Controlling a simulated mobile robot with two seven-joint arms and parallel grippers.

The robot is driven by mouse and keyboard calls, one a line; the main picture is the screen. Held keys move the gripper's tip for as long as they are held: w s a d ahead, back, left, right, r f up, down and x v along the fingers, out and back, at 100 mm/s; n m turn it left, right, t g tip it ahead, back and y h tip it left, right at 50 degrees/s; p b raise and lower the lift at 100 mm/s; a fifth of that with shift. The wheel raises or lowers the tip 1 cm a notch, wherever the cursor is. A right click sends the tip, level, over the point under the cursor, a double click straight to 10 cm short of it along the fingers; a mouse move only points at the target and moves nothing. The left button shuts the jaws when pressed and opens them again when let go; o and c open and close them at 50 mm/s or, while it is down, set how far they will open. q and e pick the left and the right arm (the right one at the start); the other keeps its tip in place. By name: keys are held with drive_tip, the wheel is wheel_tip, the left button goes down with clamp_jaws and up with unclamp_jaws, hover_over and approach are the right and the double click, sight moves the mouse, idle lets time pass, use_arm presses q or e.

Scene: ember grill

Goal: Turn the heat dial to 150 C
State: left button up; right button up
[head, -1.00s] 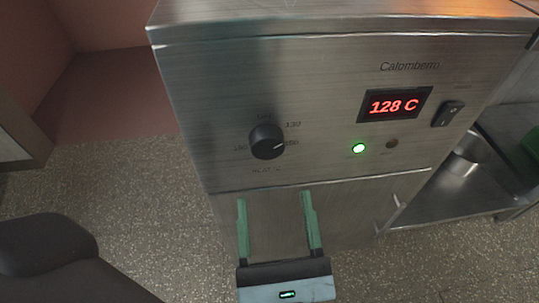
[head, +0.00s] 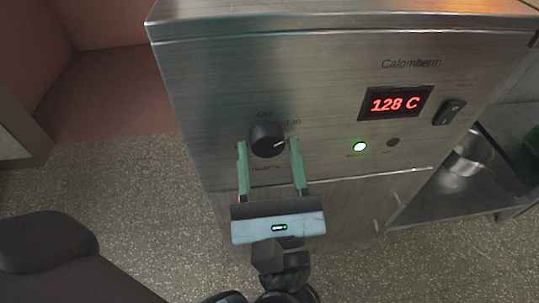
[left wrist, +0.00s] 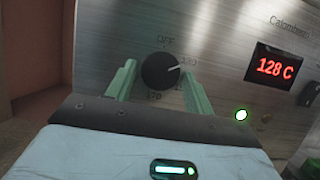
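The black heat dial (head: 266,138) is on the upper front of the steel grill, and its pale pointer line aims to the right. It also shows in the left wrist view (left wrist: 159,70). The red display (head: 396,103) reads 128 C. My left gripper (head: 269,149) is open, with one green finger on each side of the dial; I cannot tell whether they touch it. The fingers hide part of the printed scale around the dial. My right gripper is not in view.
A green lamp (head: 359,146) is lit right of the dial, next to a dark lamp (head: 393,142). A black rocker switch (head: 449,112) is right of the display. A steel shelf with a metal pot (head: 466,158) stands at the right.

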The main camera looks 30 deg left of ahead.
use_arm(q)
drive_tip(key=c, duration=0.6)
drive_tip(key=shift+m+p, duration=0.3)
drive_tip(key=m+h+p, duration=0.1)
drive_tip(key=m+p, duration=0.2)
drive_tip(key=m+t+h+p, duration=0.1)
drive_tip(key=m+h+p, duration=0.1)
drive_tip(key=m+p, duration=0.1)
drive_tip(key=r+m+h+p, duration=0.1)
drive_tip(key=m+h+p, duration=0.1)
drive_tip(key=m+p, duration=0.1)
drive_tip(key=shift+s+a+m+p, duration=0.3)
drive_tip(key=shift+m+p, duration=0.1)
drive_tip(key=shift+p, duration=0.25)
drive_tip(key=m+h+p, duration=0.2)
drive_tip(key=m+p, duration=0.2)
drive_tip(key=p, duration=0.2)
drive_tip(key=shift+a+m+p, duration=0.1)
drive_tip(key=shift+m+p, duration=0.2)
drive_tip(key=shift+m, duration=0.1)
drive_tip(key=shift+f+m+p, duration=0.15)
drive_tip(key=shift+m+p, duration=0.15)
drive_tip(key=shift+p, duration=0.2)
drive_tip(key=shift+m+h+p, duration=0.3)
drive_tip(key=shift+h, duration=0.1)
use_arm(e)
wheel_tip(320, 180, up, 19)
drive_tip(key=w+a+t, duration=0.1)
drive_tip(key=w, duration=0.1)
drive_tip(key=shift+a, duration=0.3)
